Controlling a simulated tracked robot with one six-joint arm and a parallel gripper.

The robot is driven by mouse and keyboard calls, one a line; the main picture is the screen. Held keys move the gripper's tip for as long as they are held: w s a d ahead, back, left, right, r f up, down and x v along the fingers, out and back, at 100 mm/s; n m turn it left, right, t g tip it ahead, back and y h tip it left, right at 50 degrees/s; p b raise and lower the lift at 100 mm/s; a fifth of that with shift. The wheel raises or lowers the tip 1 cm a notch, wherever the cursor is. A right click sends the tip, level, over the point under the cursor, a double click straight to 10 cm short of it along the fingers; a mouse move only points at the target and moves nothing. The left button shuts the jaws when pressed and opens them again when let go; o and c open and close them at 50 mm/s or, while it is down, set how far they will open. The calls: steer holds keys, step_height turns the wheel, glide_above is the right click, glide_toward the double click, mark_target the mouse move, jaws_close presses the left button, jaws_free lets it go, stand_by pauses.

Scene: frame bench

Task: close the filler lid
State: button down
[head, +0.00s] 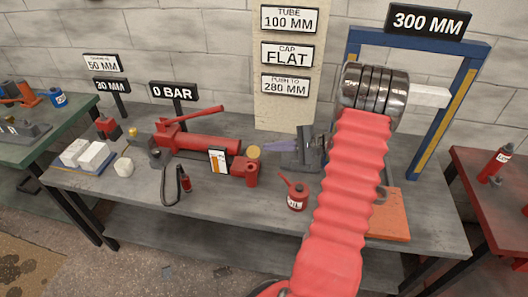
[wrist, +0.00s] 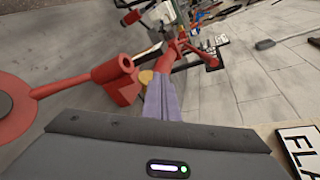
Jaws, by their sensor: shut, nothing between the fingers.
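The red hand pump (head: 205,143) lies along the middle of the bench. At its right end a red upright block (head: 245,170) carries a tan round lid (head: 253,152) that looks raised, its disc facing the head camera. My gripper (head: 264,148) is just right of the lid, its purple fingers shut and empty, pointing left. In the wrist view the fingers (wrist: 164,85) lie beside the red block (wrist: 122,78). The lid (wrist: 146,77) is partly hidden behind them there. I cannot tell whether they touch it.
A red oil can (head: 297,196) stands close in front of my gripper; its spout shows in the wrist view (wrist: 60,88). The sign board (head: 287,105) stands behind, and a blue press frame (head: 440,110) at right.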

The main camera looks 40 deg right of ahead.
mark_target(254, 152)
steer(key=s+d+f+m+t+h, duration=0.1)
steer(key=s+d+f+m+t, duration=0.1)
steer(key=d+f, duration=0.3)
steer(key=shift+d+f+m+h, duration=0.3)
steer(key=shift+d+f+m, duration=0.1)
steer(key=shift+d+m, duration=0.35)
steer(key=shift+a, duration=0.2)
steer(key=x, duration=0.9)
steer(key=shift+w+a+f, duration=0.1)
steer(key=shift+w+a, duration=0.05)
steer(key=shift+w, duration=0.2)
